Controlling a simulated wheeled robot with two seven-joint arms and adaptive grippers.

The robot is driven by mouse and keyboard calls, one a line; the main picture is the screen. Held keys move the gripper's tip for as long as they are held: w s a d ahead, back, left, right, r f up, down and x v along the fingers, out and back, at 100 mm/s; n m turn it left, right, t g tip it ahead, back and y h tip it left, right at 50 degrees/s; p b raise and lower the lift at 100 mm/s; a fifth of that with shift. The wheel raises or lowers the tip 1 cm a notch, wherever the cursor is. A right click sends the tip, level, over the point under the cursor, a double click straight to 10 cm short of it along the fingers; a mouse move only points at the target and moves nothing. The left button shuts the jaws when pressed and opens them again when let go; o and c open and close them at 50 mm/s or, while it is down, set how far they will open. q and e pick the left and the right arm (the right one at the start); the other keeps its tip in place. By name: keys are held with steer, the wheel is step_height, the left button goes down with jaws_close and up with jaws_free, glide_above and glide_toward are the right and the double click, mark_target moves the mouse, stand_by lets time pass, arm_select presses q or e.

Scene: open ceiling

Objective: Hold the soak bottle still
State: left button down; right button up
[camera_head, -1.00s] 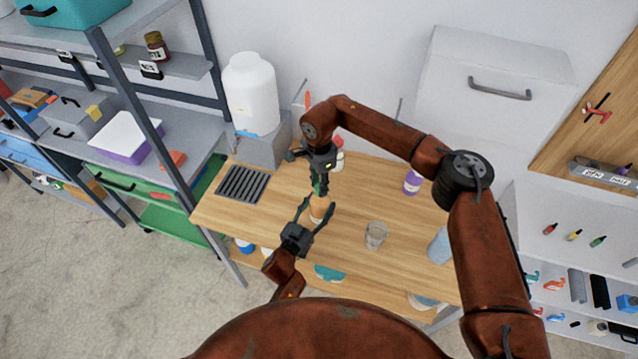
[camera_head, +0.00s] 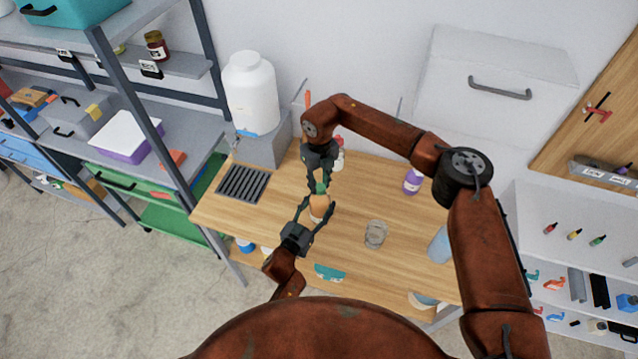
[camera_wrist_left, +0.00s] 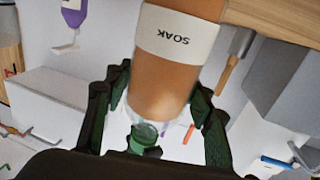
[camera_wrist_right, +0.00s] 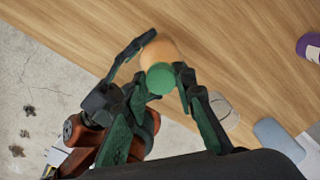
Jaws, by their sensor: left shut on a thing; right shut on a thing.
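My left gripper (camera_head: 318,214) is shut around the bottle's body from the near side, one finger on each side. My right gripper (camera_head: 320,185) comes down from above, its fingers shut on the green cap (camera_wrist_right: 160,78). In the right wrist view the orange body (camera_wrist_right: 163,50) shows just beyond the cap. The bottle's base is hidden in both wrist views.
A clear glass (camera_head: 376,235) stands to the right of the bottle. A purple bottle (camera_head: 413,181) and a blue bottle (camera_head: 439,246) stand farther right. A dark grille (camera_head: 242,183) lies at the left, near a large white jug (camera_head: 251,95). Bare table lies between.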

steer(key=m, duration=0.8)
steer(key=shift+w+d, duration=0.1)
steer(key=m, duration=0.8)
steer(key=shift+d, duration=0.1)
steer(key=m, duration=1.5)
steer(key=shift+s, duration=0.25)
steer(key=o, duration=0.7)
steer(key=shift+f, duration=0.1)
